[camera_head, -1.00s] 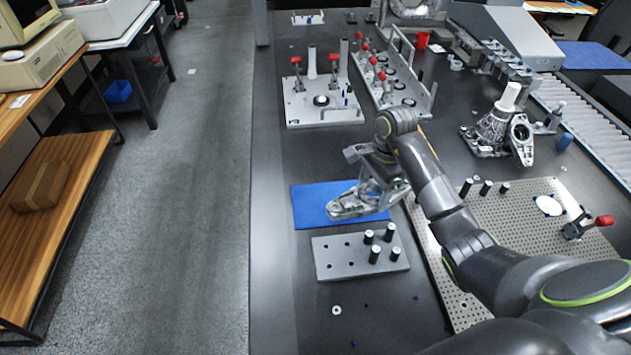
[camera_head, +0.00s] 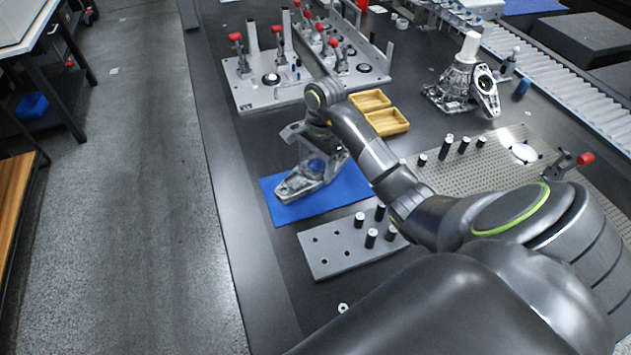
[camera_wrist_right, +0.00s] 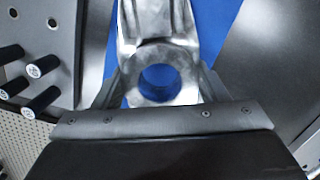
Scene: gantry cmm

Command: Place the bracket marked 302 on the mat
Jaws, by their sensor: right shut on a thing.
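A silver metal bracket (camera_head: 300,185) is at the blue mat (camera_head: 345,190), its long foot over the mat's left part. I cannot tell whether it touches the mat, and no 302 marking can be read. My right gripper (camera_head: 318,155) is shut on the bracket. In the right wrist view the bracket (camera_wrist_right: 160,35) runs up from the gripper (camera_wrist_right: 158,98), with a round hole through which blue mat (camera_wrist_right: 210,22) shows. My left gripper is not in view.
A grey plate with black pegs (camera_head: 335,255) lies just in front of the mat. Yellow trays (camera_head: 388,121) and a fixture plate with red clamps (camera_head: 270,95) stand behind. A silver casting (camera_head: 455,85) and a perforated plate (camera_head: 480,170) are on the right.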

